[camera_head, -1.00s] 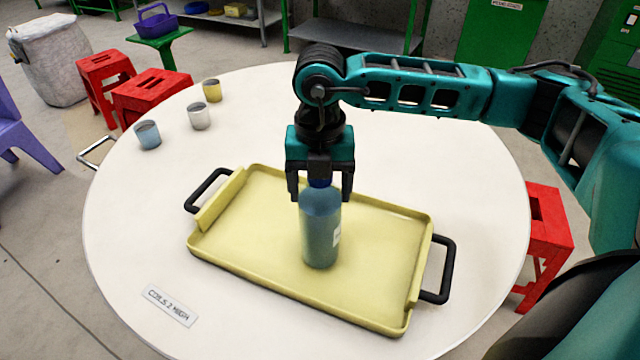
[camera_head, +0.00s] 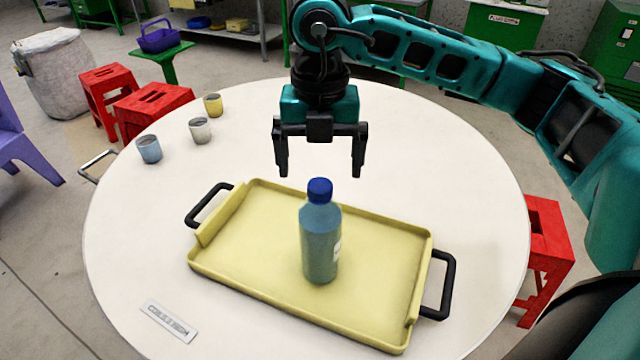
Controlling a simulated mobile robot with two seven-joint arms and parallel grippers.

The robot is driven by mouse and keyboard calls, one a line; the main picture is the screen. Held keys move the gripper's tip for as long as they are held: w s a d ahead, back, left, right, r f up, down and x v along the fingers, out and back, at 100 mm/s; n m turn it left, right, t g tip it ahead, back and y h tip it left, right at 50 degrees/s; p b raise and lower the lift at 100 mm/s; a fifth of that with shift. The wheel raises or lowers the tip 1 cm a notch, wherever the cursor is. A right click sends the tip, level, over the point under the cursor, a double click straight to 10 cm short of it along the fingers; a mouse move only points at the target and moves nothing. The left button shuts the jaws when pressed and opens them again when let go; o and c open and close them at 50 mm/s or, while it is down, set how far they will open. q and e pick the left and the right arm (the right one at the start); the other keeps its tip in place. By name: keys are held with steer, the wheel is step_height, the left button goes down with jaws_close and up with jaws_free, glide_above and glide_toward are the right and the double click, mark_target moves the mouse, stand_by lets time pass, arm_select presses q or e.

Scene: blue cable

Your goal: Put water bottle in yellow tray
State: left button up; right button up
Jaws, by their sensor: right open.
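The blue water bottle (camera_head: 320,242) with a dark blue cap stands upright in the yellow tray (camera_head: 250,285), near its middle. The tray lies on the round white table and has black handles at its left and right ends. My right gripper (camera_head: 320,172) is open and empty, above and behind the bottle's cap, apart from it. Its two black fingers point down. My left gripper is not in view.
A label plate (camera_head: 169,320) lies at the front left. Red stools (camera_head: 545,250) stand around the white table (camera_head: 130,230).

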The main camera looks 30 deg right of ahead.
steer(key=shift+r, duration=1.7)
